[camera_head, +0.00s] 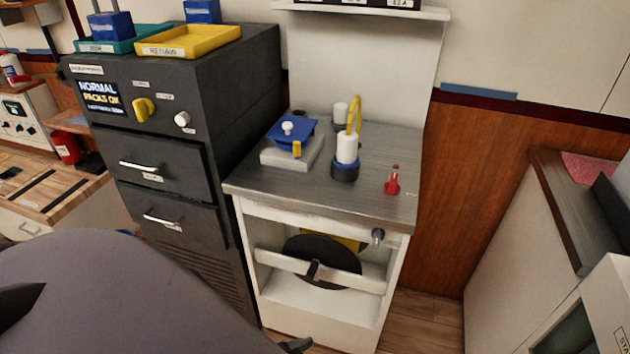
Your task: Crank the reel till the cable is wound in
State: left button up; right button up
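A black round reel (322,262) sits in the open front of a white cabinet (310,306), behind a pale crossbar. A yellow part (350,243) shows behind the reel's upper right. A yellow cable (354,116) loops up from a white cylinder (347,147) in a dark blue base on the countertop. Whether this cable joins the reel is hidden. Neither gripper can be made out. A small dark piece at the bottom edge is too cut off to identify.
The grey countertop (385,150) also holds a blue-topped block (291,134) and a red piece (392,182). A dark drawer cabinet (160,150) stands left, a white unit (520,230) right. A grey rounded surface blocks the lower left. Some floor shows right of the white cabinet.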

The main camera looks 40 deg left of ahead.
aim_at(317, 248)
jog(key=u, duration=1.1)
